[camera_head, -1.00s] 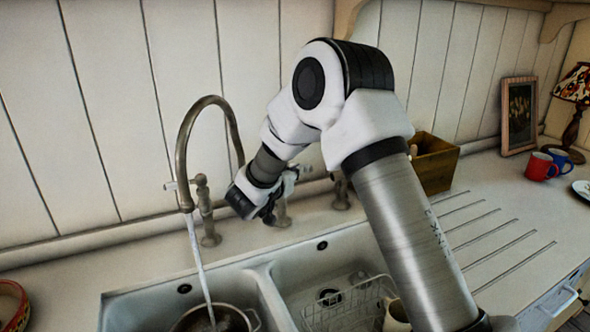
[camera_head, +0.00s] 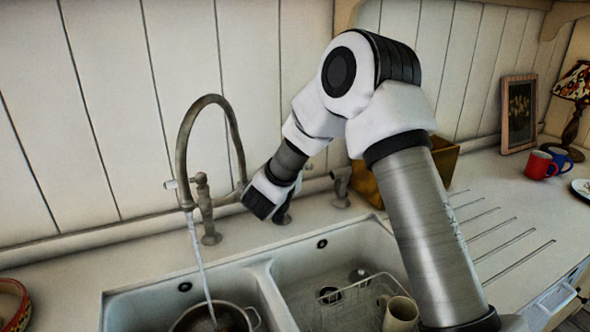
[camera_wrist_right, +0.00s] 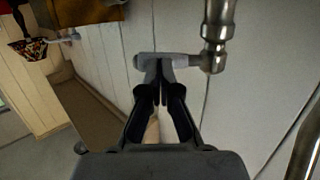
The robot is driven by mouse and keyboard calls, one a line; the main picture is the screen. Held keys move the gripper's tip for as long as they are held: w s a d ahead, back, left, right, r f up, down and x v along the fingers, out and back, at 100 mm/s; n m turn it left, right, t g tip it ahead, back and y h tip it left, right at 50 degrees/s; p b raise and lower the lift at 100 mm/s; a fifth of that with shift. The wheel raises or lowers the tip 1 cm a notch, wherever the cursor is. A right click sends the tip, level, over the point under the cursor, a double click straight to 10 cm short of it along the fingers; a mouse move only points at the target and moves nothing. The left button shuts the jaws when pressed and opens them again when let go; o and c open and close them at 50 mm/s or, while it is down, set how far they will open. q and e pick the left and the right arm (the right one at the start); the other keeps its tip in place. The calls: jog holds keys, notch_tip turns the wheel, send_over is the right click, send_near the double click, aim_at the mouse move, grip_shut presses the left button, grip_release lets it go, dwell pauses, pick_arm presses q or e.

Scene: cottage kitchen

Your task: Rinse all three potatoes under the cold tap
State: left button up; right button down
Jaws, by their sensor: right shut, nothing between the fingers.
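The tall curved tap (camera_head: 182,140) stands behind the sink, and water (camera_head: 198,255) runs from it into a metal pan or colander (camera_head: 238,318) in the left basin. I make out no potatoes; the inside of the pan is mostly cut off. My right gripper (camera_wrist_right: 160,92) is shut and empty. In the wrist view its tips are at a pale tap lever (camera_wrist_right: 190,60) on a metal post (camera_wrist_right: 218,25); I cannot tell whether they touch. In the head view the right wrist is just right of the tap, fingers mostly hidden. My left gripper is out of view.
The right basin holds a wire rack (camera_head: 345,300) and a beige mug (camera_head: 402,310). A wooden box (camera_head: 445,165) is partly behind my right arm. A red mug (camera_head: 538,165), a blue mug (camera_head: 566,152) and a lamp (camera_head: 575,85) stand far right. The ridged drainer is clear.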

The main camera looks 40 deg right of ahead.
jog(key=d+n+t+y+p, duration=0.1)
jog(key=n+t, duration=0.1)
jog(key=d+n+t+y+p, duration=0.1)
jog(key=n+t+y, duration=0.1)
jog(key=shift+w+d+r, duration=0.15)
jog(key=shift+d, duration=0.25)
jog(key=shift+w+d+p, duration=0.1)
jog(key=shift+d+p, duration=0.15)
jog(key=shift+p, duration=0.15)
jog(key=shift+w+d+p, duration=0.3)
jog(key=shift+w+p, duration=0.1)
jog(key=shift+p, duration=0.05)
jog(key=shift+w+d, duration=0.15)
jog(key=shift+d, duration=0.2)
jog(key=shift+p, duration=0.3)
